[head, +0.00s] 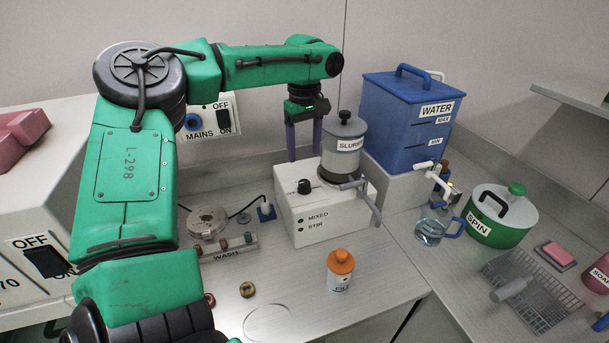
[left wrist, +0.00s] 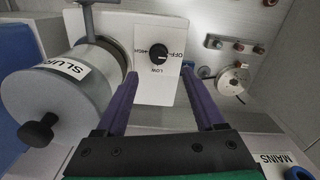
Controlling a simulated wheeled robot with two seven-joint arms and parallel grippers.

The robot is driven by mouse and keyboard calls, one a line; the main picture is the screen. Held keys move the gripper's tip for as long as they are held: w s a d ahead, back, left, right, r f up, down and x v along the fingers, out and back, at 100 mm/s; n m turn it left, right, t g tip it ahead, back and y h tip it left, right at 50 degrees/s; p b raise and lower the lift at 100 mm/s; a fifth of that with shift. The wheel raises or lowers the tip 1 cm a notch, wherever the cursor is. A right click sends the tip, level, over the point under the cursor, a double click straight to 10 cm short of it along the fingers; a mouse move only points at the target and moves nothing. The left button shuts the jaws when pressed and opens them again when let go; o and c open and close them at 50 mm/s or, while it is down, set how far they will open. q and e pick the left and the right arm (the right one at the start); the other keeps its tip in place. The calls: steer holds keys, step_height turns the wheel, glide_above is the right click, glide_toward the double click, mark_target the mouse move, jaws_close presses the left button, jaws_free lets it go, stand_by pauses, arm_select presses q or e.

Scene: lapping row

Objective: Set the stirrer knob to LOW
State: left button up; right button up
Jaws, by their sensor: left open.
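The stirrer knob (head: 304,187) is a small black dial on top of the white stirrer box (head: 330,218), beside the grey SLURRY pot (head: 343,150). In the left wrist view the knob (left wrist: 158,52) sits among the marks OFF, LOW and HIGH. Its pale pointer line seems to face the OFF side, not LOW. My left gripper (head: 304,152) points down above and behind the knob, apart from it. Its two purple fingers (left wrist: 160,80) are spread and empty, with the knob framed beyond their tips. My right gripper is not in view.
A blue WATER tank (head: 407,115) stands right of the pot. A tap handle (head: 354,184) juts from the stirrer box. The WASH unit (head: 215,245) and MAINS switch (head: 224,119) are on the left. An orange-capped bottle (head: 340,270) stands in front; a green SPIN pot (head: 500,215) is at right.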

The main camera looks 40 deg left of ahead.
arm_select(q)
glide_above(304, 182)
step_height(304, 182, down, 5)
steer(key=shift+s+f+p, duration=0.15)
steer(key=shift+p, duration=0.15)
steer(key=f, duration=0.4)
steer(key=shift+w+a, duration=0.25)
steer(key=shift+w, duration=0.05)
steer(key=shift+d+f+p, duration=0.1)
steer(key=shift+f+p, duration=0.2)
steer(key=shift+f, duration=0.1)
steer(key=shift+s+d+f, duration=0.1)
steer(key=shift+s, duration=0.1)
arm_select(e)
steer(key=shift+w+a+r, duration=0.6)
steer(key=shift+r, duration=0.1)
arm_select(q)
jaws_close()
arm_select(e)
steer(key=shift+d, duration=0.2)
